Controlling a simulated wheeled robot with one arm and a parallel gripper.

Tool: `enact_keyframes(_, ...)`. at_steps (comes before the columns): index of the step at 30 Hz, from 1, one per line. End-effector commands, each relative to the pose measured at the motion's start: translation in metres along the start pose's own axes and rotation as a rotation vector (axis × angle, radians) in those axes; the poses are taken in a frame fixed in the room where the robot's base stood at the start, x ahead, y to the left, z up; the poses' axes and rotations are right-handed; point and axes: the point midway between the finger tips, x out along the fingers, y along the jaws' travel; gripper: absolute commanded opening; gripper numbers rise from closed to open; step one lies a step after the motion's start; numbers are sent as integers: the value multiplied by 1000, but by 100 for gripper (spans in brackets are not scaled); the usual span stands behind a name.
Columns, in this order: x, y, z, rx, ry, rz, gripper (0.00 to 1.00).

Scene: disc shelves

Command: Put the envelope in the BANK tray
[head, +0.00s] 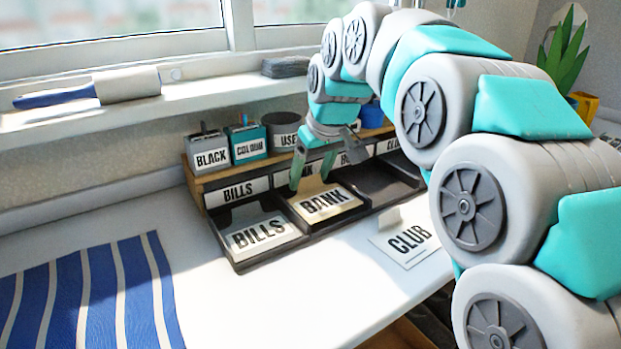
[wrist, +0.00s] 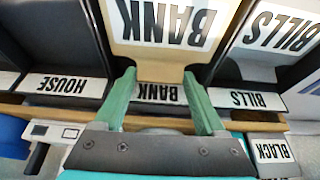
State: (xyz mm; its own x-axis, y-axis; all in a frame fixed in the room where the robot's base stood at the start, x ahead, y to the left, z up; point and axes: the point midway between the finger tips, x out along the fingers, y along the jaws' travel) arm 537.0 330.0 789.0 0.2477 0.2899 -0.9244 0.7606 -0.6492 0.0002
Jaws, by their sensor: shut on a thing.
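The tan envelope (head: 345,208) with a white BANK label lies flat in the middle compartment of the black tray unit, the BANK tray (head: 318,229). In the wrist view my gripper (wrist: 160,84) is shut on the envelope's raised tab. Whether the envelope rests fully on the tray floor is hard to tell.
A BILLS envelope (head: 259,236) lies in the left compartment. The right compartment (head: 378,184) looks empty. A CLUB envelope (head: 388,246) lies on the white table in front. Labelled pots, including BLACK (head: 210,153), stand on the wooden shelf behind. A striped blue cloth (head: 92,298) is at left.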

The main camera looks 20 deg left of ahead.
Motion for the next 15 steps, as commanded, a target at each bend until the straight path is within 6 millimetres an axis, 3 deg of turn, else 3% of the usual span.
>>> enact_keyframes(4,11,0,4,0,1,-1,22)
enact_keyframes(15,15,0,6,0,1,0,22)
